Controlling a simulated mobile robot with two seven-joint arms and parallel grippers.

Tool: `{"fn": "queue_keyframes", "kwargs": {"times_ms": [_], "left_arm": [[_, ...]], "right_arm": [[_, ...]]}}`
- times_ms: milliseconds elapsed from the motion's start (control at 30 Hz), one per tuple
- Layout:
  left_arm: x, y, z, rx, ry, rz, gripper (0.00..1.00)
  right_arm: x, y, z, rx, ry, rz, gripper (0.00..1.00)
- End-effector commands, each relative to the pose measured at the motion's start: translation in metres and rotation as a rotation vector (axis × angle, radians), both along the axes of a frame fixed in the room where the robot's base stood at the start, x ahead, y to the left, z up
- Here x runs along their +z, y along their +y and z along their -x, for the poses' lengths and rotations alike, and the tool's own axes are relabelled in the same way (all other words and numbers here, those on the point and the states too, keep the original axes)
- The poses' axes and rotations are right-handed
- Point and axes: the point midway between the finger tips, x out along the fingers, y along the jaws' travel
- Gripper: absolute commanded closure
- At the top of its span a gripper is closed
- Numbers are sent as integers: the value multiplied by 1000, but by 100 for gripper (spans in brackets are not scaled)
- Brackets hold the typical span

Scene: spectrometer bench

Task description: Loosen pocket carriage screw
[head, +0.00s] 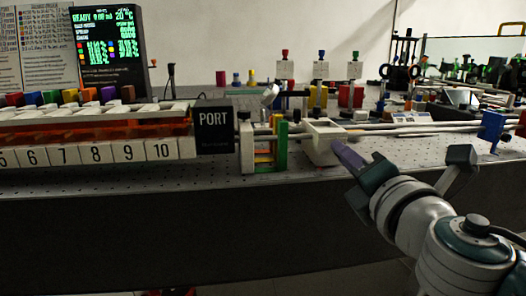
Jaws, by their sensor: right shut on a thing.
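The white pocket carriage (322,138) sits on the rail right of the middle, with an open hollow in its top. My right gripper (343,150) comes in from the lower right and reaches the carriage's near right side. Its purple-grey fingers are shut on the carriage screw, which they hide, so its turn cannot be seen. My left gripper is not in view.
The rail (400,130) runs on to the right towards a blue block (491,126). Left of the carriage stand a yellow and green frame (281,145), the black PORT sign (214,131) and a numbered rack (100,152). The bench's front edge is clear.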

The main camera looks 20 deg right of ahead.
Motion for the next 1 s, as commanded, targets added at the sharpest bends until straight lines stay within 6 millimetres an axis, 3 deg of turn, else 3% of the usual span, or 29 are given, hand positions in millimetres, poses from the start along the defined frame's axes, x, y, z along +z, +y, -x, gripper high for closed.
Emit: {"fn": "queue_keyframes", "kwargs": {"times_ms": [167,200,433,767,1000], "left_arm": [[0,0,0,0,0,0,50],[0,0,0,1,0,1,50],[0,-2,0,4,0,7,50],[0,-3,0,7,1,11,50],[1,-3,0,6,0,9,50]], "right_arm": [[0,0,0,1,0,-1,100],[0,0,0,1,0,-1,76],[0,0,0,0,0,-1,50],[-1,1,4,0,1,-2,50],[-2,10,42,2,4,-3,50]]}}
